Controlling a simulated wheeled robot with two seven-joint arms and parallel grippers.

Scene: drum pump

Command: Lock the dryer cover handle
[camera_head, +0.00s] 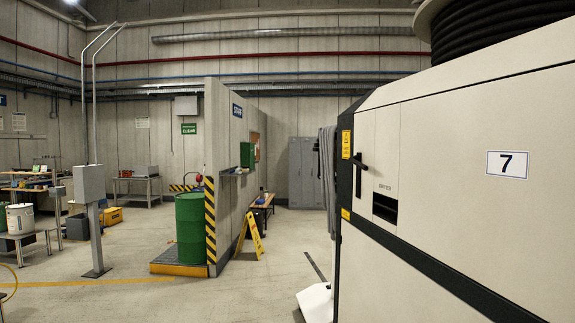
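A large off-white machine cabinet (470,165) with a number 7 plate fills the right side of the head view. It appears to be the dryer. A black handle (358,172) is on a narrow panel (365,140) near the cabinet's left edge. The handle has an upper bar that slants down to the right and a part that hangs down. I cannot tell from here whether it is latched.
A green drum (189,228) stands on a low yellow-edged platform beside a partition wall (230,150). A yellow floor sign (249,232) stands near it. A grey post with a box (90,184) is at left. The floor (270,290) before the cabinet is mostly clear.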

